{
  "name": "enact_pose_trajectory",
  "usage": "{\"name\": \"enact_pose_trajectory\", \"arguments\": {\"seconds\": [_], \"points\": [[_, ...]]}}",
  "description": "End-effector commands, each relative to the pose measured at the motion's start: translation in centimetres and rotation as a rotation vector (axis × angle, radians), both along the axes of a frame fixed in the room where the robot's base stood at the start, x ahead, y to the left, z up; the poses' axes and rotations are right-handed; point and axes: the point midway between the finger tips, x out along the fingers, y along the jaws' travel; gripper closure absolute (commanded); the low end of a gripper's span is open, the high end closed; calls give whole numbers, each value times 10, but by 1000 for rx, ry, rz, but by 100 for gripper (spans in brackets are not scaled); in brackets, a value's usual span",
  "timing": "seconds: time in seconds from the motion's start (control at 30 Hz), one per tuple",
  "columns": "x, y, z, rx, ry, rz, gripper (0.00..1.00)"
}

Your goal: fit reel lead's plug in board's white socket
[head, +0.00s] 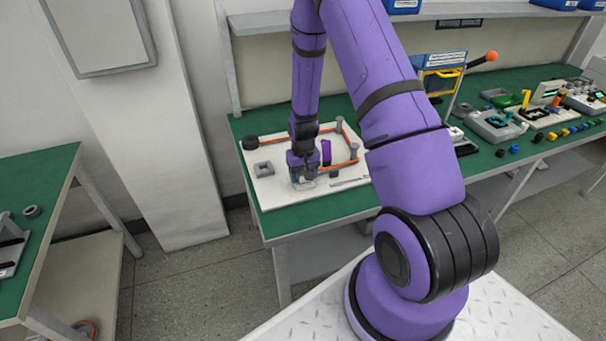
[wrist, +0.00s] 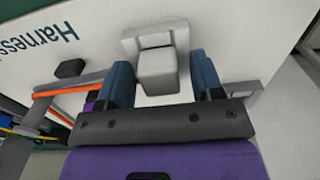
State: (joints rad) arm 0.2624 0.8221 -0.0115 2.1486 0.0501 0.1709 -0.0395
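My gripper (wrist: 160,68) is low over the white board (head: 285,200), with its two blue fingers on either side of a light grey block, which looks like the plug (wrist: 158,78). The block stands at a pale square housing, which looks like the white socket (wrist: 128,46). How deep it sits cannot be told. The orange lead (head: 345,163) runs from the black reel (head: 250,142) around grey posts toward my gripper; in the wrist view its end (wrist: 75,87) goes behind the left finger. In the head view my gripper (head: 303,178) hides plug and socket.
A grey square frame (head: 263,168) lies left of my gripper. A purple upright piece (head: 326,152), a small dark block (head: 335,172) and grey posts (head: 353,151) stand on the right. The green bench (head: 470,90) holds more fixtures farther right.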

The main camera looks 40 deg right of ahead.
Motion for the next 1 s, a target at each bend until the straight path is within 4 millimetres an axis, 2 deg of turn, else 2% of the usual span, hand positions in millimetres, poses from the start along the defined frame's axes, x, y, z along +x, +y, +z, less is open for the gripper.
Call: {"name": "enact_pose_trajectory", "arguments": {"seconds": [0.27,0.43,1.0], "points": [[0,0,0,0,0,0,35],[1,0,9,-1,-2,0,35],[0,0,95,-1,-2,0,35]]}}
